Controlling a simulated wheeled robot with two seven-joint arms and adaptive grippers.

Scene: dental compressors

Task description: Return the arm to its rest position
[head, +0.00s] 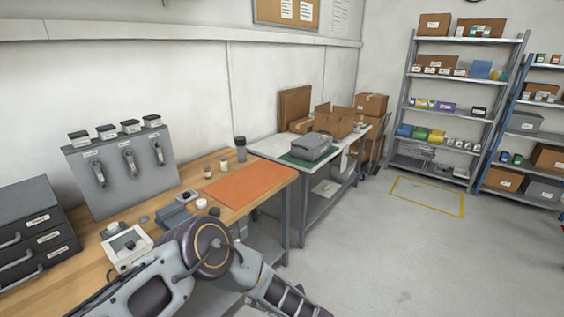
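One of my arms comes in from the lower left of the head view. Its large round joint shows in front of the wooden workbench (268,171), and its further links bend down to the right and run out at the bottom edge. No fingertips show, so the gripper on this arm is out of view. My other arm and its gripper are not in view either. The arm hides part of the bench's front edge and the space below it. I cannot tell from this view whether it touches the bench.
An orange mat (250,184), a grey tool panel (115,190), a white-framed box (127,246) and black drawers (35,232) stand on the bench. A second table (262,146) holds a grey case (312,146). Shelves (462,105) stand far right. The floor at right is clear.

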